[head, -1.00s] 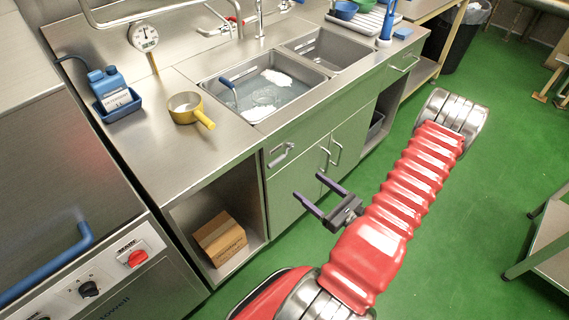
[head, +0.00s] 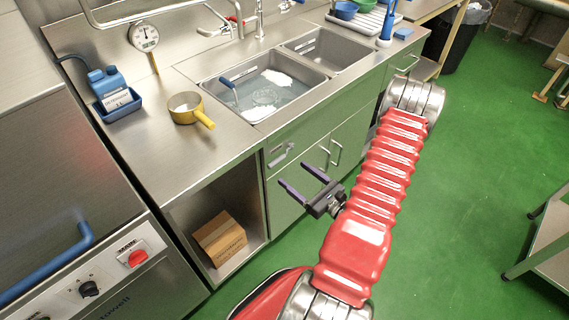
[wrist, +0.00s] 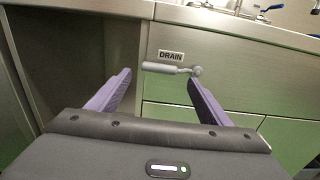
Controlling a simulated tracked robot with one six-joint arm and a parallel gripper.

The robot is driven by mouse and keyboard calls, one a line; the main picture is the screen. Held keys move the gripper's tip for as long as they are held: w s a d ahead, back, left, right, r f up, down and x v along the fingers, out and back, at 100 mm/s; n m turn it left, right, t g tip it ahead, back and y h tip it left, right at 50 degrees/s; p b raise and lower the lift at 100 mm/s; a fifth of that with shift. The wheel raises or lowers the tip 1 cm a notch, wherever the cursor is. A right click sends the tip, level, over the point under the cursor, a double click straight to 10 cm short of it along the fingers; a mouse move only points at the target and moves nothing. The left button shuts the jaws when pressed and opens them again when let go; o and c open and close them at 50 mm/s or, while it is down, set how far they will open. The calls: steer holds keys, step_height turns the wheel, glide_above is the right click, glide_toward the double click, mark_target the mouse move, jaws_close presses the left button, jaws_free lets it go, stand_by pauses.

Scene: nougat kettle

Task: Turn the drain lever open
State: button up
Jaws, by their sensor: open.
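The drain lever (wrist: 163,68) is a grey handle on the green cabinet front, under a DRAIN label (wrist: 171,55). It lies about level, with its round pivot at the right end. In the head view the lever (head: 279,158) shows small below the sink's front edge. My gripper (head: 297,173) is open and empty, its purple fingers pointing at the cabinet front. In the wrist view the lever lies ahead of my gripper (wrist: 159,78), with its handle between the fingertips and its pivot near the right fingertip. I see no contact.
The sink's left basin (head: 262,92) holds water with white foam. A yellow pan (head: 187,108) and a blue bottle in a tray (head: 117,104) stand on the steel counter. An open cubby with a cardboard box (head: 220,238) is left of the lever.

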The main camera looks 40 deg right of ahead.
mark_target(280, 161)
steer(key=shift+w+a, duration=0.1)
steer(key=shift+w, duration=3.5)
steer(key=c, duration=1.5)
steer(key=shift+d, duration=0.35)
steer(key=shift+a, duration=0.1)
